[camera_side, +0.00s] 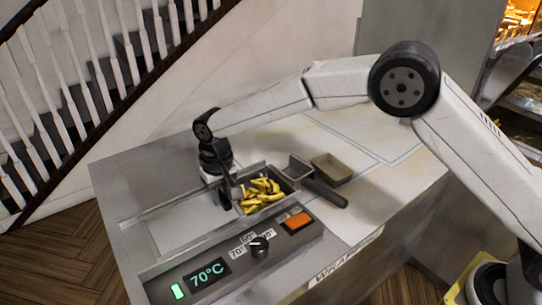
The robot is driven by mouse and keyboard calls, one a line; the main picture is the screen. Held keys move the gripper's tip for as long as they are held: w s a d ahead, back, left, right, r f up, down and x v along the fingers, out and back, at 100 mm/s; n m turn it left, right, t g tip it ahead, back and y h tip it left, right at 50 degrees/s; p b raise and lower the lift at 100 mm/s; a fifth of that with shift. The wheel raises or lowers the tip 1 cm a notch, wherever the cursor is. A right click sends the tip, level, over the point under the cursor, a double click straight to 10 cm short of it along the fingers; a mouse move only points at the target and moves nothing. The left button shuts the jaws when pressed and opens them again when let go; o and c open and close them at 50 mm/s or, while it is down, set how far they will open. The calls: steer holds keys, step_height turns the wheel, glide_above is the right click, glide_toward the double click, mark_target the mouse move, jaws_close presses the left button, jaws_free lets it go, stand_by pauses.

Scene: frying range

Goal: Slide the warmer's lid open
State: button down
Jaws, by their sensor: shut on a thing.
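The warmer (135,247) is a grey metal unit set in the counter, with a long well. Its lid (185,218) looks like a flat pale-grey panel over the left part of the well. The right part of the well is uncovered and shows yellow fries (262,192). My gripper (226,192) is at the lid's right end, beside the fries, pointing down. It is shut on what looks like the lid's handle, which the fingers mostly hide.
A scoop with a dark handle (325,193) and a brown tray (332,168) lie right of the well. A stair railing stands behind at left.

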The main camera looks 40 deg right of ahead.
steer(key=shift+a, duration=1.35)
steer(key=c, duration=0.5)
jaws_free()
steer(key=shift+r, duration=3.95)
steer(key=shift+d, duration=0.1)
